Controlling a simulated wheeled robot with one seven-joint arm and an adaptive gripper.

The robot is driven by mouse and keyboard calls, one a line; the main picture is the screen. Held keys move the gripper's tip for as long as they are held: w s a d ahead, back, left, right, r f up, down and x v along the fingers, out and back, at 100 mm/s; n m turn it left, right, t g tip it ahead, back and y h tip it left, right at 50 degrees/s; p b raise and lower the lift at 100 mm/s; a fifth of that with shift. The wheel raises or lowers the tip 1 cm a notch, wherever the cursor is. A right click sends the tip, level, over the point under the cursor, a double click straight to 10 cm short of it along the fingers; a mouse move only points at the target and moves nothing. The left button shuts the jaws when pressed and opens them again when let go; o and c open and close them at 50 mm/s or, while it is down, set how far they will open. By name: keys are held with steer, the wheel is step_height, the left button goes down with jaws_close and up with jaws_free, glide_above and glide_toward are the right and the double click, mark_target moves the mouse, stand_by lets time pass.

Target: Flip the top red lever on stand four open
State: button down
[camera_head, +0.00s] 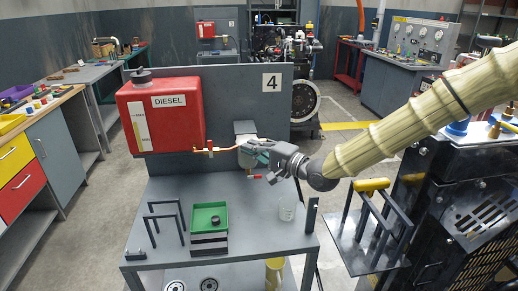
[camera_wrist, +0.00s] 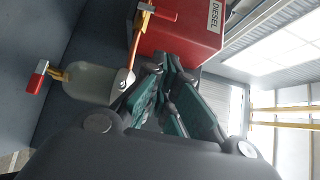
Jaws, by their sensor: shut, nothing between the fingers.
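Stand four has a grey panel (camera_head: 260,105) with a "4" label. A red diesel tank (camera_head: 180,110) is mounted on it, and a copper pipe (camera_head: 222,150) leaves the tank to the right. The top red lever (camera_head: 209,146) is on this pipe close to the tank; it also shows in the wrist view (camera_wrist: 163,13). A second red lever (camera_head: 254,177) sits lower, below my gripper; the wrist view shows it at the left (camera_wrist: 38,76). My gripper (camera_head: 243,152) is shut and empty, right of the top lever and apart from it. It partly hides the pale filter bowl (camera_wrist: 93,84).
The stand's table (camera_head: 255,210) carries a green tray (camera_head: 209,217) on a dark stack, black frames (camera_head: 165,220) and a clear jar (camera_head: 287,208). A black engine (camera_head: 470,190) stands at the right. The tank (camera_wrist: 185,40) is near my fingers.

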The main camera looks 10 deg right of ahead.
mark_target(211, 148)
steer(key=w+a+p, duration=0.2)
steer(key=w+a, duration=0.1)
steer(key=a, duration=0.4)
steer(key=shift+w+a, duration=0.35)
steer(key=shift+w+p, duration=0.1)
steer(key=shift+p, duration=0.25)
